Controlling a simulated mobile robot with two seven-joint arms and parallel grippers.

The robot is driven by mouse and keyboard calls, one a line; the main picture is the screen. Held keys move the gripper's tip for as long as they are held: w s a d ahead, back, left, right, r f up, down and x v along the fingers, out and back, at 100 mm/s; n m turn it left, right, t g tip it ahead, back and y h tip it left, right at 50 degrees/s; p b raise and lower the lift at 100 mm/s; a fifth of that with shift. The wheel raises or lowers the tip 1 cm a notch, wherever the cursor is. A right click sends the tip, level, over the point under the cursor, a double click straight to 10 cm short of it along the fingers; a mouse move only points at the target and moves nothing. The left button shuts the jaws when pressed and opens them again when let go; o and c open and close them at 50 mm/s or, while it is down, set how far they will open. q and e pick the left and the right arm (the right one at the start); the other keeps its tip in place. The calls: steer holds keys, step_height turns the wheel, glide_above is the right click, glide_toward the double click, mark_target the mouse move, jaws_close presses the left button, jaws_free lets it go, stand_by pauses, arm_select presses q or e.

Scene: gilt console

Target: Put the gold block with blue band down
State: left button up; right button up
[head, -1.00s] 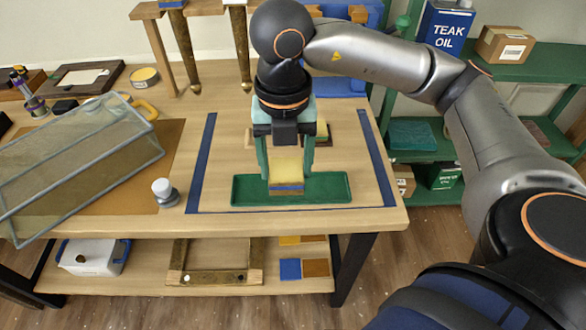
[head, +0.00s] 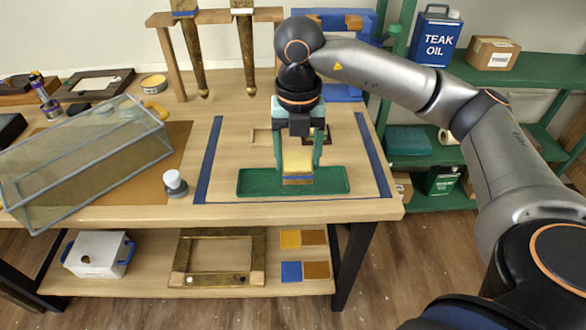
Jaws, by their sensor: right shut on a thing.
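The gold block with blue band (head: 298,162) is between the fingers of my right gripper (head: 298,153) in the head view. The gripper points down and is shut on the block from its left and right sides. The block's pale gold face shows, with the blue band low on it. Its lower end overlaps the shallow green tray (head: 252,183) near the tray's middle. I cannot tell whether it touches the tray floor. My left gripper is not in view.
Blue strips (head: 208,160) edge the work area on the table (head: 230,212). A glass case (head: 85,165) and a white-capped jar (head: 174,183) stand to the left. A small wooden frame (head: 261,137) lies behind the tray. Green shelves (head: 520,72) stand at the right.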

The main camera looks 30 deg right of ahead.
mark_target(293, 156)
steer(key=w+d+f, duration=0.1)
steer(key=w+f, duration=0.1)
steer(key=w+d+f, duration=0.1)
steer(key=w+f, duration=0.2)
steer(key=f, duration=0.1)
steer(key=shift+w+d, duration=0.4)
steer(key=shift+w+d+f, duration=0.15)
steer(key=shift+w+f, duration=0.1)
steer(key=shift+f, duration=0.15)
step_height(293, 156, down, 3)
steer(key=shift+f, duration=0.1)
